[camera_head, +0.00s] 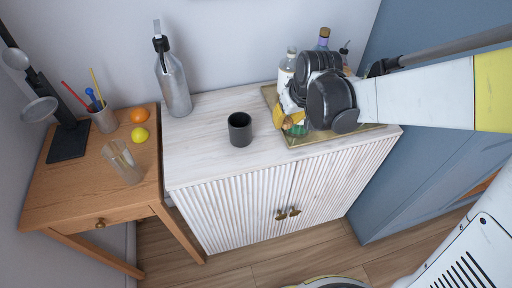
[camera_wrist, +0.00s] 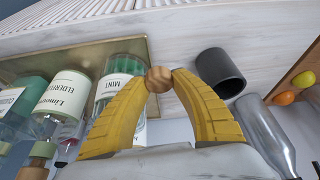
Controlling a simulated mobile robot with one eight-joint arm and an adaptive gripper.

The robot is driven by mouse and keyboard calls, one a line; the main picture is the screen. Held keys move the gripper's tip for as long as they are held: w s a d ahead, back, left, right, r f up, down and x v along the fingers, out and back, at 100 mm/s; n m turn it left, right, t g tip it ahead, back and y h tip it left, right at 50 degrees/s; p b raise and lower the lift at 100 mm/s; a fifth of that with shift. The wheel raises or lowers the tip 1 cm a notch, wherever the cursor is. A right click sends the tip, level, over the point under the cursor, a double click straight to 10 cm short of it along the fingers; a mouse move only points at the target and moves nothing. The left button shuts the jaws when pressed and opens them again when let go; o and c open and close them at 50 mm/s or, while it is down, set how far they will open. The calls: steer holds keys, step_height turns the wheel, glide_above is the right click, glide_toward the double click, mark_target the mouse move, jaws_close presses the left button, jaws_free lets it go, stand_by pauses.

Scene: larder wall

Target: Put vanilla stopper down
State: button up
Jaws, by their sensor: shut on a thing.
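My gripper (camera_wrist: 158,80) is shut on a small round wooden stopper (camera_wrist: 158,75), pinched between the tips of its yellow fingers in the wrist view. I take it to be the vanilla stopper; it has no readable marking. In the head view my gripper (camera_head: 287,120) is over the front left of the gold tray (camera_head: 318,138), and the stopper cannot be made out. In the wrist view a bottle labelled MINT (camera_wrist: 116,86) stands close behind the left finger. I cannot tell whether the stopper touches anything.
The tray also holds an ELDERFLOWER bottle (camera_wrist: 62,100) and others, partly hidden. A dark cup (camera_head: 240,129) and a grey metal bottle (camera_head: 173,85) stand on the white cabinet (camera_head: 200,143). The cabinet top is clear between cup and tray. A wooden desk (camera_head: 80,185) adjoins at left.

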steer(key=a+n, duration=0.2)
steer(key=a, duration=0.3)
steer(key=b, duration=0.3)
glide_above(265, 145)
steer(key=s, duration=0.1)
steer(key=shift+y, duration=0.4)
steer(key=f, duration=0.4)
steer(key=shift+s+d+f, duration=0.1)
steer(key=shift+d+f, duration=0.15)
steer(key=shift+f, duration=0.1)
steer(key=shift+f+b, duration=0.75)
steer(key=shift+f, duration=1.45)
steer(key=shift+f, duration=0.15)
steer(key=o, duration=0.8)
steer(key=shift+o, duration=0.2)
